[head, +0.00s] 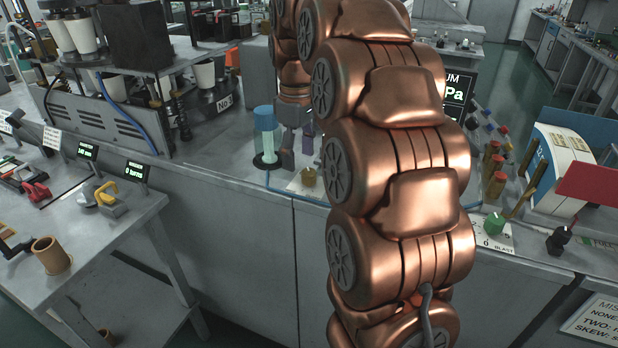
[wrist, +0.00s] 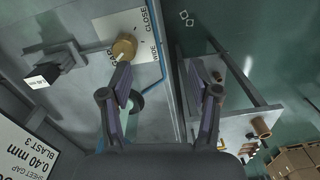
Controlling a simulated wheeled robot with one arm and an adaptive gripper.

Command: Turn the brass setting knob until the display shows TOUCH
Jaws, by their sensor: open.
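The brass setting knob (wrist: 124,48) sits on a white plate (wrist: 142,18) with the words GAP, CLOSE and WIDE in the wrist view. In the head view a small brass knob (head: 308,177) on a white plate shows just below my gripper (head: 297,150). My gripper (wrist: 166,82) is open and empty, its fingers wide apart. In the wrist view the knob appears just beyond the left fingertip, not between the fingers; I cannot tell whether they touch. A small box with a white face (wrist: 42,76) stands left of the knob, its text unreadable. I see no TOUCH reading.
A card (wrist: 30,150) reads 0.40 mm, sheet gap, blast 3. A blue-capped clear cylinder (head: 265,135) stands left of my gripper. A green knob (head: 494,223) lies to the right. My copper arm hides much of the bench. A side table (head: 90,240) holds small tools and displays.

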